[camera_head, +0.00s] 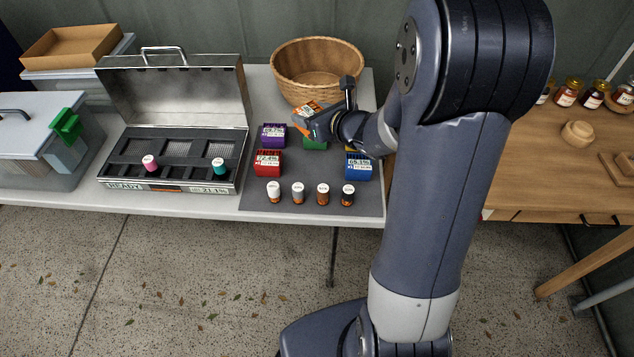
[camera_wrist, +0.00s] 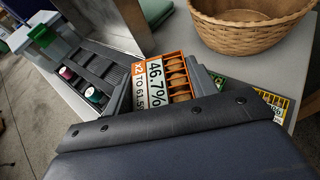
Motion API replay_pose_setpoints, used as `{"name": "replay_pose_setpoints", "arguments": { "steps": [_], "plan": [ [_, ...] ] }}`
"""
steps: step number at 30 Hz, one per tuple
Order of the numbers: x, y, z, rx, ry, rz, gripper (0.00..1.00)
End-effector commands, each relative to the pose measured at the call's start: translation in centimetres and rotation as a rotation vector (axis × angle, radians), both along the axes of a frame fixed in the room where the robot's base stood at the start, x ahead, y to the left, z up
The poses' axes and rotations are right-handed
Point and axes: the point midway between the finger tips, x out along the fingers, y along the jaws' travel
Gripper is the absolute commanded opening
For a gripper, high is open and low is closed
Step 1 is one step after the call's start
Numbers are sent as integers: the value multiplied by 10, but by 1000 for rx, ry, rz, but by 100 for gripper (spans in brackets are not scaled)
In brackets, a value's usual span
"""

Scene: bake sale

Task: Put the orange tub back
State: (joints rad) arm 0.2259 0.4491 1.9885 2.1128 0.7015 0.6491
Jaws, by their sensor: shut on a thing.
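The orange tub (camera_head: 308,108) is held between the jaws of my gripper (camera_head: 322,124), raised above the back of the dark mat (camera_head: 255,203). In the wrist view the orange tub (camera_wrist: 176,68) shows a white and orange label reading 46.7% and several brown round items in its slots. A purple tub (camera_head: 273,135), red tub (camera_head: 268,163), green tub (camera_head: 315,143) and blue tub (camera_head: 358,166) stand on the mat. A yellow tub (camera_wrist: 273,100) is mostly hidden by my arm in the head view.
A wicker basket (camera_head: 318,68) stands behind my gripper. An open metal case (camera_head: 172,95) with pink- and teal-capped vials is on the left. A wooden table (camera_head: 560,185) is on the right.

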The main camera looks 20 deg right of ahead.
Motion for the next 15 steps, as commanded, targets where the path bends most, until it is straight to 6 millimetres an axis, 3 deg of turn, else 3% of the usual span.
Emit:
{"name": "replay_pose_setpoints", "arguments": {
  "steps": [1,3,15],
  "plan": [
    [1,-1,-21,-2,-3,10,31],
    [2,-1,-31,-5,0,26,31],
    [4,-4,-60,-16,14,63,31]
  ]
}}
